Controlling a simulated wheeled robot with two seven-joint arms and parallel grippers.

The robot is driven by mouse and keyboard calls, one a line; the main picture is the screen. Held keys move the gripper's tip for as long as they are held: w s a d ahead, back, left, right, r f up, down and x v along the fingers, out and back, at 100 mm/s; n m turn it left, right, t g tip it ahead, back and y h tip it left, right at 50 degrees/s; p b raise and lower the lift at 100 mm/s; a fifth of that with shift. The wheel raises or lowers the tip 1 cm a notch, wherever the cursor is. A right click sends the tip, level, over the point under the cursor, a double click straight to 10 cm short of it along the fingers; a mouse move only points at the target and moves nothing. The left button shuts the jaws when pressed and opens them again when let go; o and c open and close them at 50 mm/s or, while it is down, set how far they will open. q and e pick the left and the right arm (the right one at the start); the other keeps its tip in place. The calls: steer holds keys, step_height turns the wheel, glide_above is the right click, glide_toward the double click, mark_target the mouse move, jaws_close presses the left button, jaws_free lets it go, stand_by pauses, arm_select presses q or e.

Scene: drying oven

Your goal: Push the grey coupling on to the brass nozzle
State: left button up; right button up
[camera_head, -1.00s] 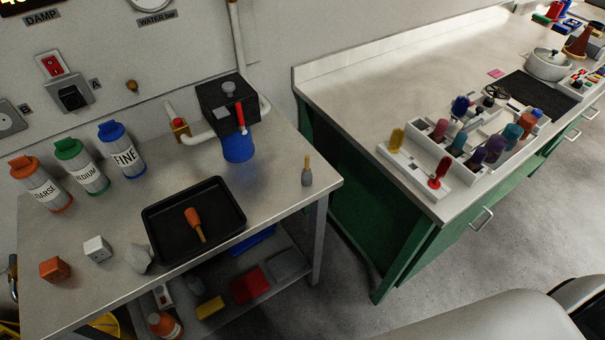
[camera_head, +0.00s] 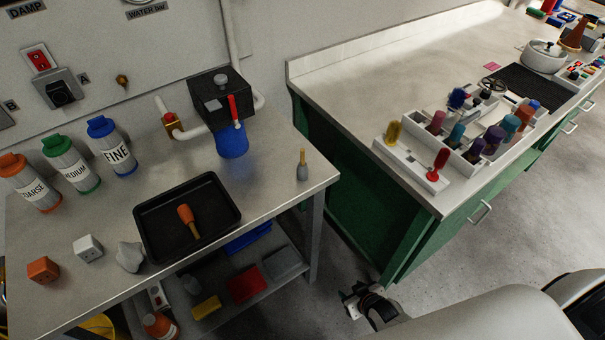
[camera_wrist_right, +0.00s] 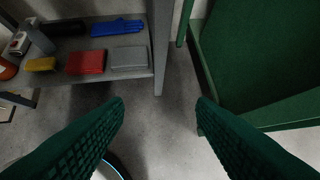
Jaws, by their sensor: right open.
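A small brass-coloured fitting (camera_head: 122,80) sticks out of the wall panel and looks like the brass nozzle. I cannot clearly identify the grey coupling. A small upright piece with a grey lower part and tan stem (camera_head: 303,166) stands near the right end of the left table, and a pale grey lump (camera_head: 130,257) lies left of the black tray. My right gripper (camera_head: 352,298) is low over the floor between the two benches, far from these. In the right wrist view its green fingers (camera_wrist_right: 160,106) are apart with nothing between them. My left gripper is not in view.
The left table (camera_head: 275,195) holds a black tray (camera_head: 222,236), labelled bottles (camera_head: 110,146) and a black box with pipes (camera_head: 217,92). Its lower shelf carries a red block (camera_wrist_right: 86,63). A green bench (camera_head: 345,190) stands right; floor between is open.

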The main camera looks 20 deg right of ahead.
steer(key=w+a+r+t+y+b, duration=0.1)
steer(key=w+r+t, duration=0.3)
steer(key=w+r, duration=0.75)
steer(key=n+t+y+b, duration=0.1)
steer(key=t+y, duration=0.2)
steer(key=t, duration=0.1)
glide_toward(305, 174)
steer(key=w, duration=0.2)
steer(key=x, duration=0.4)
steer(key=shift+w+a+f, duration=0.3)
steer(key=shift+f, duration=0.1)
steer(key=x, duration=0.6)
steer(key=shift+w+f, duration=0.15)
steer(key=shift+w, duration=0.2)
steer(key=shift+s, duration=0.1)
steer(key=shift+c, duration=0.2)
steer(key=c, duration=1)
